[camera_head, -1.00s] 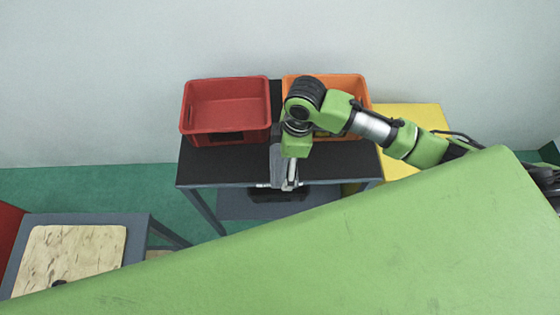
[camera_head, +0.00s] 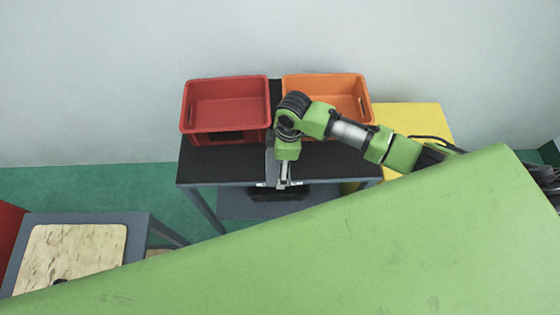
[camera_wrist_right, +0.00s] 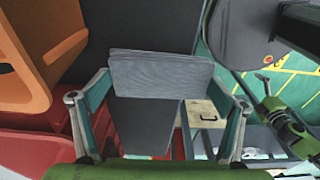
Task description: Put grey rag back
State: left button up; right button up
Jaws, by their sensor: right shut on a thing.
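The grey rag (camera_wrist_right: 160,72) shows in the right wrist view as a flat, ribbed grey slab across the space between my right gripper's two fingers. My right gripper (camera_wrist_right: 160,92) is shut on it. In the head view my right gripper (camera_head: 281,184) points down at the front edge of the black-topped table (camera_head: 225,165), in front of the two bins. The rag cannot be made out clearly in the head view.
A red bin (camera_head: 226,105) and an orange bin (camera_head: 335,92) stand side by side at the table's back. A yellow surface (camera_head: 412,118) adjoins on the right. A lower shelf (camera_head: 235,205) lies under the tabletop. A grey table with a pale board (camera_head: 70,255) stands at lower left.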

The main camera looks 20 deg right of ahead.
jog(key=o, duration=0.8)
jog(key=shift+f, duration=0.1)
notch_tip(320, 180, up, 12)
jog(key=d, duration=0.1)
jog(key=shift+s+d, duration=0.2)
